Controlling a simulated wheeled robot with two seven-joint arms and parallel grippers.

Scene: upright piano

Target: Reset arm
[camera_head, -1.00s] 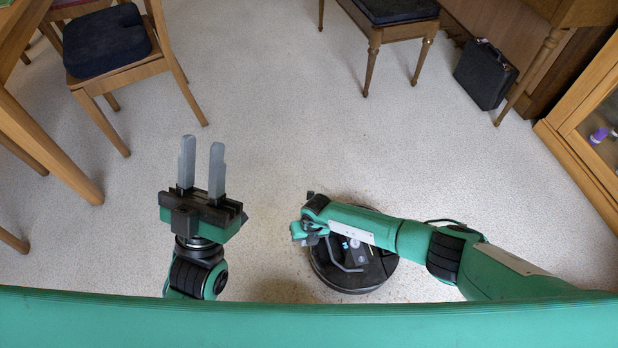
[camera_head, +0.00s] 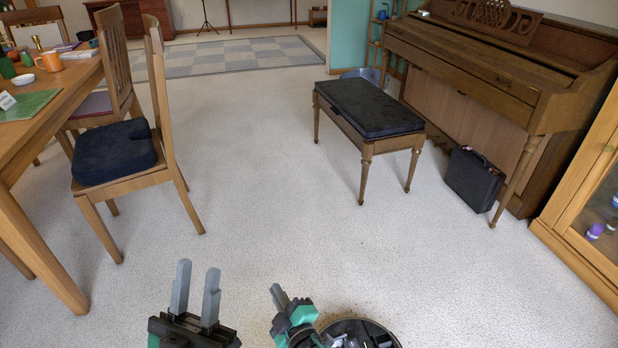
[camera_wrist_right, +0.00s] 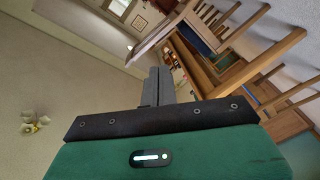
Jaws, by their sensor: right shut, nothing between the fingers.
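My left gripper (camera_head: 197,284) is low in the head view, left of centre. Its two grey fingers stand apart with nothing between them, so it is open. My right gripper (camera_head: 279,293) is just to its right, near the bottom edge of the head view. Its fingers are together and hold nothing. In the right wrist view the right gripper (camera_wrist_right: 158,86) also shows its grey fingers pressed side by side, pointing away from the dark mount. Both grippers are over pale floor and touch no furniture. Most of both arms is out of the head view.
A wooden chair (camera_head: 125,185) with a dark cushion and a table (camera_head: 50,100) stand at left. A piano bench (camera_head: 370,107), a black case (camera_head: 474,180), a piano (camera_head: 480,58) and a glass-fronted cabinet (camera_head: 588,200) are at right. The pale floor (camera_head: 270,190) between is clear.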

